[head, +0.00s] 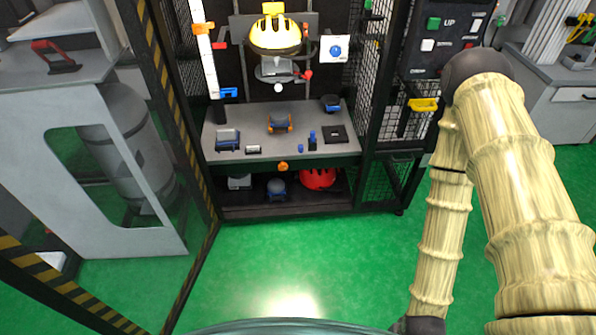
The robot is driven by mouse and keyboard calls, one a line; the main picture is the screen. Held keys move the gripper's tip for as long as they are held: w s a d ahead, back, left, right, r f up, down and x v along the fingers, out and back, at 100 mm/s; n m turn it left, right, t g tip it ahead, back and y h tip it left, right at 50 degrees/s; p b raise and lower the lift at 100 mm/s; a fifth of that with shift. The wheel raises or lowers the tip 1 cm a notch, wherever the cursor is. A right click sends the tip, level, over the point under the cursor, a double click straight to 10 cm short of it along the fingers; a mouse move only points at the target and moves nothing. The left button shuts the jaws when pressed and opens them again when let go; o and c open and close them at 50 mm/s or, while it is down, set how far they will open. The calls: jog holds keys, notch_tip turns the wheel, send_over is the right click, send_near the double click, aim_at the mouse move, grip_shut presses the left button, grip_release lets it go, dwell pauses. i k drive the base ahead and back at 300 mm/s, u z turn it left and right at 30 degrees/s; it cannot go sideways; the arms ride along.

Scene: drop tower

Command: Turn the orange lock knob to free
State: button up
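A small round orange knob (283,166) sits on the front edge of the grey bench (235,165) inside the tower cage, near the middle. It looks like the lock knob, but it is too small to tell which way it is turned. Another orange part (203,28) is on the upright white scale at the upper left of the tower. My arm's pale ribbed links fill the right side of the view. My gripper is out of view.
A yellow helmet (274,36) hangs above the bench, which bears several small items. A red helmet (318,178) lies on the lower shelf. A yellow handle (423,105) juts from the right mesh panel. Striped posts and a tank stand left. Green floor in front is clear.

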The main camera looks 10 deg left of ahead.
aim_at(282, 166)
jog(key=z, duration=0.1)
jog(key=i, duration=0.45)
jog(key=u, duration=1.55)
